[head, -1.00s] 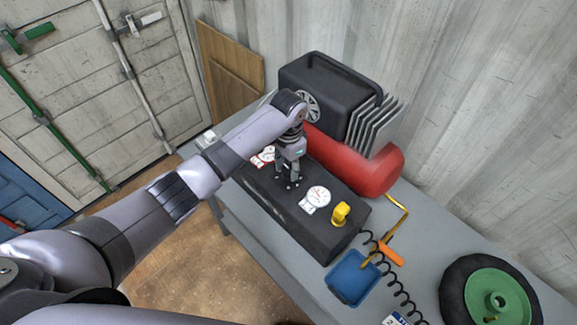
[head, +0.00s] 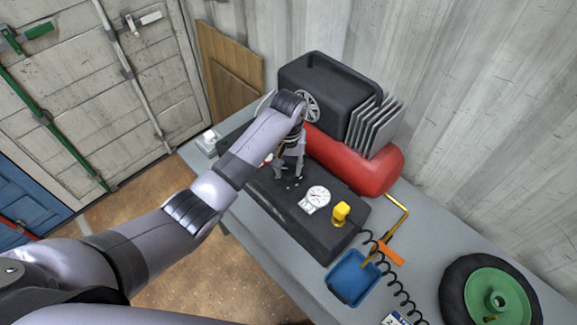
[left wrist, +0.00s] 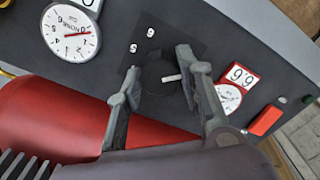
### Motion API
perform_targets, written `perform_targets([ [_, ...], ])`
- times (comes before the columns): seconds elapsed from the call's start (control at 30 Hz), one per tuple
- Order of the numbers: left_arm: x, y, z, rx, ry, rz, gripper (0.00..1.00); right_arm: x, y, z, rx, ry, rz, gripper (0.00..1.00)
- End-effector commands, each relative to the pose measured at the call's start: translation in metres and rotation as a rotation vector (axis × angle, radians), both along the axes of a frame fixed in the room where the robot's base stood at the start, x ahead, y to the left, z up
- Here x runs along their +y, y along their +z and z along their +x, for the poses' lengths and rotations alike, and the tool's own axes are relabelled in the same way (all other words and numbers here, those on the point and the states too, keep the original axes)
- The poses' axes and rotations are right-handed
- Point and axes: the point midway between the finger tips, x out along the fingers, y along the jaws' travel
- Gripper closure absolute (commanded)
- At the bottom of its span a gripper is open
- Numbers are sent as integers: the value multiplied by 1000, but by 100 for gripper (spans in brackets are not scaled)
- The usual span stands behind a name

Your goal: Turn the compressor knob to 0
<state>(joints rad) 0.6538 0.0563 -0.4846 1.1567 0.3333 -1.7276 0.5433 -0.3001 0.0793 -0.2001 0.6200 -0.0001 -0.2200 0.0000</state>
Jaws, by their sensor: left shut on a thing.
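The compressor (head: 330,95) has a black motor cover, metal fins, a red tank (head: 384,170) and a black control panel (head: 322,232) on the grey bench. My left gripper (head: 288,184) points down at the panel, hiding the knob in the head view. In the left wrist view, the round black knob (left wrist: 157,76) with a white pointer line lies between the fingers of the left gripper (left wrist: 158,66), which is shut on it. Small white digits (left wrist: 142,40) stand on the panel beside the knob. My right gripper is not in view.
A white gauge (head: 319,195) and a yellow valve (head: 341,212) stand at the panel's near end. A second gauge (left wrist: 229,97) and a red switch (left wrist: 266,118) are at its other end. A blue tray (head: 353,278), coiled hose and green-hubbed wheel (head: 497,301) occupy the bench's right side.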

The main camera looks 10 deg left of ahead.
Motion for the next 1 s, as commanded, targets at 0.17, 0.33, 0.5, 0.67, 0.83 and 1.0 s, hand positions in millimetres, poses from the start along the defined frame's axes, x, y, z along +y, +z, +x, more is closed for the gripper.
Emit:
perform_targets([
  [0.17, 0, 2, 2, -6, 61, -1, 94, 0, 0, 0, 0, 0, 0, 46],
  [0.33, 0, 2, 2, -7, 89, -1, 94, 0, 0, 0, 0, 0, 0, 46],
  [0.5, 0, 3, 2, -7, 95, 0, 94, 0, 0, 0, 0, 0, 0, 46],
  [0.67, 0, 3, 2, -7, 95, 0, 94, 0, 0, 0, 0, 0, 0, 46],
  [0.83, 0, 2, 2, -7, 94, 0, 61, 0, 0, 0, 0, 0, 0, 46],
  [1.0, 0, 1, 1, -4, 93, 0, 50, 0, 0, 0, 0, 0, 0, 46],
])
